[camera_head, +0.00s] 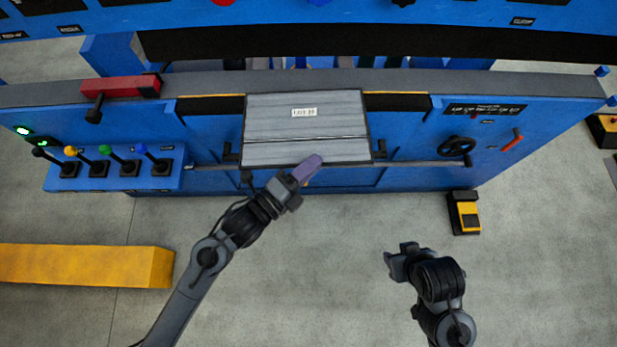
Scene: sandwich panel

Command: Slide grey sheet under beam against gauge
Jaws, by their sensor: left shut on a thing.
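The black beam (400,42) runs across the machine behind the sheet. The sheet's far edge is short of the beam in this view. I cannot make out the gauge. My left gripper (290,190) is at the sheet's near edge, shut on a purple block (308,167). The block's tip overlaps that edge; contact is unclear. My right gripper (392,264) is over the floor, away from the sheet; its jaws are unclear.
Several coloured levers (112,162) stand at the left front. A red clamp-like part (120,88) sits on the bed's left. A black handwheel (456,147) is at the right.

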